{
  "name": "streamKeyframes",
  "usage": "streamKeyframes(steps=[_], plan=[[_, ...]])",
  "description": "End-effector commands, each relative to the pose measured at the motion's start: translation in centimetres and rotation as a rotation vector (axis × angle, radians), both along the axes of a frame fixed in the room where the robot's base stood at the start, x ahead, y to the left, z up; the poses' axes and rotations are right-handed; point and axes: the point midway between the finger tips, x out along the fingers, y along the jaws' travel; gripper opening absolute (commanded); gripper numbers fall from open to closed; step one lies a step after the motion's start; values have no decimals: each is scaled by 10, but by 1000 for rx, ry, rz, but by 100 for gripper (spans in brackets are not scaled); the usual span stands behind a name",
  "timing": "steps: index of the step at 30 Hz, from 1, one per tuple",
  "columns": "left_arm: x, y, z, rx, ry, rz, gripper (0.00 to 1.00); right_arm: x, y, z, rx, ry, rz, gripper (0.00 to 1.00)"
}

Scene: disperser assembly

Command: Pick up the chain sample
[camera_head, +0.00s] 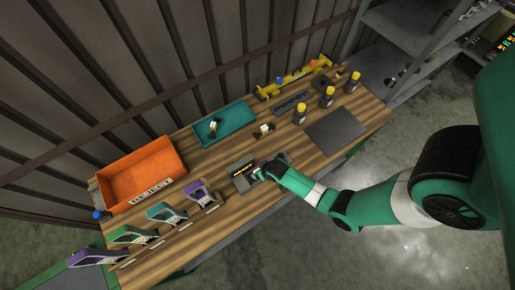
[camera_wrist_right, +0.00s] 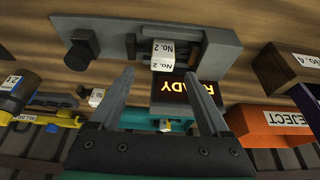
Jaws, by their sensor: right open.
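My right gripper (camera_head: 272,168) is over a dark grey device (camera_head: 243,174) on the wooden bench. In the right wrist view its two fingers (camera_wrist_right: 158,74) are apart with nothing gripped between them. A small white piece labelled No. 2 (camera_wrist_right: 163,56) sits in a slot of the device, just beyond the fingertips. The device's lit READY display (camera_wrist_right: 188,92) is beside it. Another small white labelled piece (camera_head: 264,130) stands on the bench, and one more (camera_head: 212,126) is in the teal tray (camera_head: 240,118). I cannot tell which piece is the chain sample. My left gripper is not in view.
An orange REJECT bin (camera_head: 140,172) stands at the left, with purple, teal and green stands (camera_head: 165,213) in front. Several yellow-capped bottles (camera_head: 328,97), a grey mat (camera_head: 335,131) and a yellow rack (camera_head: 292,78) occupy the right part of the bench.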

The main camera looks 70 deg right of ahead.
Motion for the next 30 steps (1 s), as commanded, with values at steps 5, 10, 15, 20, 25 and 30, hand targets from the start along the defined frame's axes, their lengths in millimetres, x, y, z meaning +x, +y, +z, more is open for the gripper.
streamKeyframes(steps=[5,10,15,20,25,30], plan=[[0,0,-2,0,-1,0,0,3,-1,-7,1,1,0,80],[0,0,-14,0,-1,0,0,12,-4,-35,1,1,-1,80],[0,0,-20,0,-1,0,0,17,-9,-48,0,-2,-1,80],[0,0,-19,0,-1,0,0,17,-9,-47,0,-2,-1,80],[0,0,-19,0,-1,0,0,17,-9,-47,0,-2,-1,57],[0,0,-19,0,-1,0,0,17,-9,-47,0,-2,-1,26]])
